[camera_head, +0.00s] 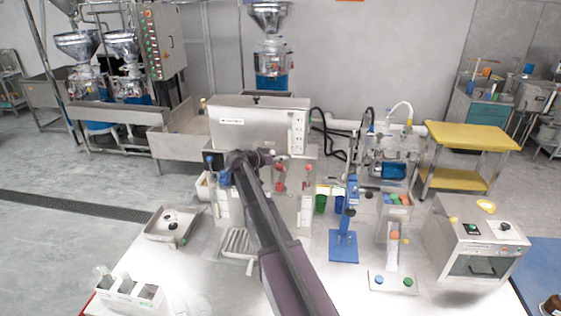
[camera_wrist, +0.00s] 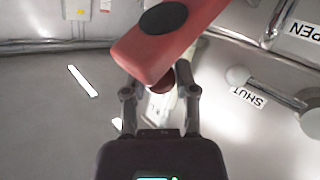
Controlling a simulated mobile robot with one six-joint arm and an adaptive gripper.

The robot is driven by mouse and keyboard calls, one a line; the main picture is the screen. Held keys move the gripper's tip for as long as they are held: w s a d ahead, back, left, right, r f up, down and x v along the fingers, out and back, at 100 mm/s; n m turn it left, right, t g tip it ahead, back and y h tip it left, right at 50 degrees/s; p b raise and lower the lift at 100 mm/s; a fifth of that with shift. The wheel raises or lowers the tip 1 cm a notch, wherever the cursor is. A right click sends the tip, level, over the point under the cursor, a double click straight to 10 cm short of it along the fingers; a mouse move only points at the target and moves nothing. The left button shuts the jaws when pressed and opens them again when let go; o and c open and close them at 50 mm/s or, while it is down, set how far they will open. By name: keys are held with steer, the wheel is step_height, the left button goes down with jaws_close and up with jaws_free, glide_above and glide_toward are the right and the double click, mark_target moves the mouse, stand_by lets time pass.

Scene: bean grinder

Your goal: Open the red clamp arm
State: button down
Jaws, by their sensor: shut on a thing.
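The red clamp arm (camera_wrist: 165,45) fills the upper middle of the wrist view, a thick red bar with a dark oval on it, slanting up to the right. My gripper (camera_wrist: 160,95) is at its lower end, a finger on each side of a small red part below the bar. The fingers are shut on the clamp arm. In the head view my arm reaches to the steel machine (camera_head: 260,122), and the fingertips are hidden. Several red parts (camera_head: 281,186) show right of my arm there; I cannot tell which is the clamp arm.
In the wrist view a "SHUT" label (camera_wrist: 248,97) and an "OPEN" label (camera_wrist: 304,31) are on the metal at right. In the head view a blue stand (camera_head: 343,245) and a steel box (camera_head: 475,245) stand right of my arm; a steel tray (camera_head: 173,226) lies left.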

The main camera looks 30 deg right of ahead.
steer(key=shift+w+d+r+p, duration=0.2)
steer(key=shift+w+d+r, duration=0.15)
steer(key=shift+w, duration=0.2)
steer(key=shift+w+d+r+p, duration=0.2)
steer(key=shift+w+d+r, duration=0.1)
steer(key=shift+w, duration=0.2)
steer(key=shift+w+d+r, duration=0.15)
steer(key=shift+w+d, duration=0.35)
steer(key=shift+w, duration=0.2)
